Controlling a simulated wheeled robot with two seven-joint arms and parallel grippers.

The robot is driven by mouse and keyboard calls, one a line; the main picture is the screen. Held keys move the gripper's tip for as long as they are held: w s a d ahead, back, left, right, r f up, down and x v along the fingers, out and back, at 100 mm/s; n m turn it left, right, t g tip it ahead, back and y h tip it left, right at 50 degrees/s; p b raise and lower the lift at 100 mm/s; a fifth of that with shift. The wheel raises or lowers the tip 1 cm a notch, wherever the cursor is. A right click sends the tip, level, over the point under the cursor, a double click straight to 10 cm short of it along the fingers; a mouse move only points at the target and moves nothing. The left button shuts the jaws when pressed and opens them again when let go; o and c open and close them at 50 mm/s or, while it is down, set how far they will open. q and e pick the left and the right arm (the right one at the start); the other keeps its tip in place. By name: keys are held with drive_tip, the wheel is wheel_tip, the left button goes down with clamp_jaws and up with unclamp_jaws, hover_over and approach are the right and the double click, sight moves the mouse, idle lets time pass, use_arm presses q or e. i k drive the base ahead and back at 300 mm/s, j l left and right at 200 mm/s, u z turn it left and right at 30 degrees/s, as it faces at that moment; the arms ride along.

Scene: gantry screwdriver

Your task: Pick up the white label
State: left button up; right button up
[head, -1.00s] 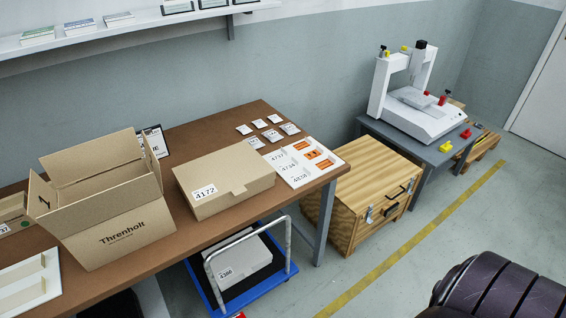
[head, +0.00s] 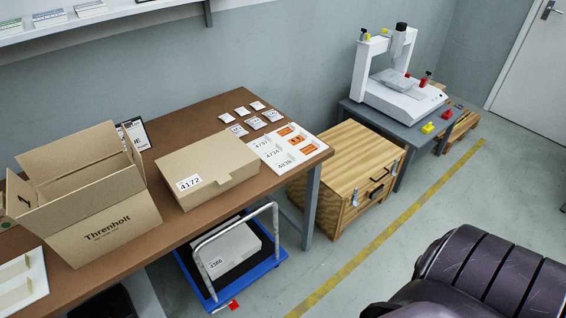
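Several small white printed pieces (head: 239,130) lie in two rows on the brown table's back right; they look like labels or flat packets, and I cannot tell which one is the white label. A white label reading 4172 (head: 189,183) is on the front of a closed cardboard box (head: 215,160). A white board (head: 304,157) to the right of the small pieces carries numbers and orange items. Neither of my grippers shows in the head view.
An open Threnholt carton (head: 108,230) stands on the table (head: 182,230) at left. A blue trolley (head: 262,270) with a grey box is below the table edge. A wooden chest (head: 345,185) and a white gantry machine (head: 400,98) stand to the right, beside open floor.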

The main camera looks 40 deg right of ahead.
sight(276, 151)
drive_tip(key=i+l+u, duration=0.1)
drive_tip(key=l, duration=0.55)
drive_tip(key=i+l+u, duration=0.15)
drive_tip(key=l, duration=0.45)
drive_tip(key=k, duration=0.05)
